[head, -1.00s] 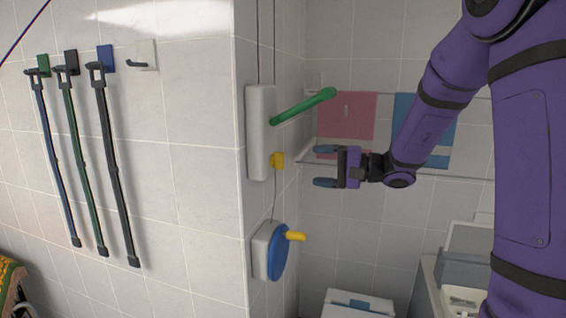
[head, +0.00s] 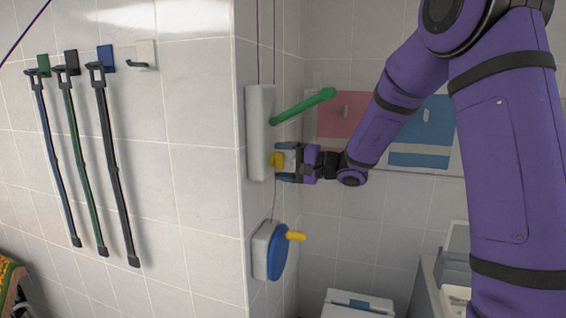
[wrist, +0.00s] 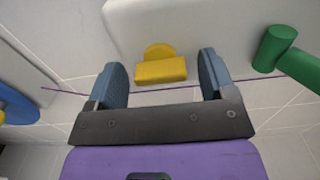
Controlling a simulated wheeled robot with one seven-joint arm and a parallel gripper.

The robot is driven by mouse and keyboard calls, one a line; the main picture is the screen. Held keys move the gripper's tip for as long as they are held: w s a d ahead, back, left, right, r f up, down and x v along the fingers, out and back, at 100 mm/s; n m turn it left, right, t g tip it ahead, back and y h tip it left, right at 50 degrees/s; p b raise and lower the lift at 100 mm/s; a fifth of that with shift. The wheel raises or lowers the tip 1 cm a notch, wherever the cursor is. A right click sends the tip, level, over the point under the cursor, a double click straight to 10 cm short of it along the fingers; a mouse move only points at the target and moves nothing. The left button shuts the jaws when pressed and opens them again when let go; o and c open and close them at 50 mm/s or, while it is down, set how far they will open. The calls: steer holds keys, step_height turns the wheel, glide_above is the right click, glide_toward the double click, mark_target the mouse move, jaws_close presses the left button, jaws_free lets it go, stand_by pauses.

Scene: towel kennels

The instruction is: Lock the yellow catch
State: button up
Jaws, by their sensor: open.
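The yellow catch (head: 277,160) sits low on the side of a white wall-mounted housing (head: 261,130), below a green lever (head: 303,106). In the wrist view the catch (wrist: 161,66) is a rounded yellow base with a flat bar, lying between my two blue fingertips with gaps on both sides. My gripper (head: 288,162) is open, pointing left at the catch in the head view. In the wrist view my gripper (wrist: 163,85) has nothing held between its fingers.
Below is a blue disc (head: 277,252) with a yellow handle (head: 296,236) on a white mount. The green lever (wrist: 277,48) stands to the right in the wrist view. Pink (head: 338,112) and blue towels (head: 421,130) hang behind. Several straps hang on the left wall.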

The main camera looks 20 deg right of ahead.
steer(key=shift+a, duration=0.1)
steer(key=c, duration=0.9)
steer(key=shift+c, duration=0.2)
steer(key=shift+m, duration=0.4)
steer(key=m, duration=0.3)
steer(key=shift+m, duration=0.4)
steer(key=m, duration=0.4)
steer(key=shift+m, duration=0.3)
steer(key=m, duration=0.8)
steer(key=shift+f+m, duration=0.1)
steer(key=shift+m, duration=0.2)
